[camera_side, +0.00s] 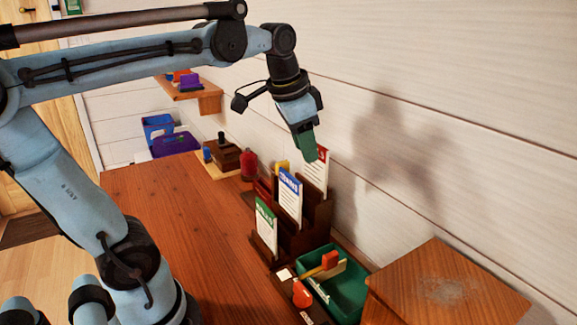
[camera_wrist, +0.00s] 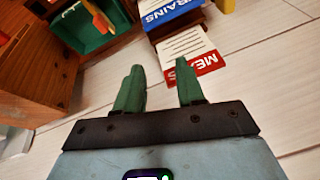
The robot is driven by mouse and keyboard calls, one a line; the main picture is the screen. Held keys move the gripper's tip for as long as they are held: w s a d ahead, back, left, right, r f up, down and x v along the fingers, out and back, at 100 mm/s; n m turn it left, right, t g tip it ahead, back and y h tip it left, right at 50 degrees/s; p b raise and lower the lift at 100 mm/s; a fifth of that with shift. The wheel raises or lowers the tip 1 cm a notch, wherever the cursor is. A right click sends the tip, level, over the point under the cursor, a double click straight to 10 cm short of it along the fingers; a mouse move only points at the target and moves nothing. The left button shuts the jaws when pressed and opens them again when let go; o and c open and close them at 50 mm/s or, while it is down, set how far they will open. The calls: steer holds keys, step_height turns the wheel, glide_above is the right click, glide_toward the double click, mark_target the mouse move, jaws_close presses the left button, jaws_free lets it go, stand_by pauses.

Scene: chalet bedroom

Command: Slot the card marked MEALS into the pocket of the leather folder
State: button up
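The MEALS card is white with a red header. It stands in the back step of a dark brown stepped rack (camera_side: 290,243) in the side view, where the card (camera_side: 317,172) is partly covered by my gripper. In the wrist view the MEALS card (camera_wrist: 204,65) appears upside down, with one fingertip overlapping its header. My gripper (camera_side: 309,152) has green fingers and is at the card's top. In the wrist view my gripper (camera_wrist: 158,68) is open, with nothing between its fingers; contact with the card cannot be told. I cannot make out the leather folder for certain.
A blue-headed TRAINS card (camera_side: 290,195) and a green-headed card (camera_side: 266,228) stand in lower steps. A green bin (camera_side: 347,292) holding a red-headed tool is beside the rack, near a wooden block (camera_side: 445,290). The wall is close behind. The table's left (camera_side: 170,205) is clear.

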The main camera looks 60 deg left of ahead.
steer(key=w+a+r+m+g, duration=0.1)
steer(key=m, duration=0.3)
steer(key=w+a+r+m+g, duration=0.1)
steer(key=w+r+m, duration=0.1)
steer(key=m, duration=0.2)
steer(key=w+a+r+m+g, duration=0.1)
steer(key=w+r+m, duration=0.1)
steer(key=m, duration=0.2)
steer(key=shift+r, duration=0.25)
steer(key=m, duration=0.3)
steer(key=shift+w+a+r+g+h, duration=0.25)
steer(key=shift+w+g+h, duration=0.05)
steer(key=shift+w+g, duration=0.1)
glide_above(315, 168)
steer(key=f, duration=0.6)
steer(key=shift+w+a+f, duration=0.25)
steer(key=shift+w+f, duration=0.05)
steer(key=shift+w, duration=0.05)
steer(key=shift+s+a+f, duration=0.1)
steer(key=shift+s+f, duration=0.05)
steer(key=shift+f, duration=2.6)
jaws_close()
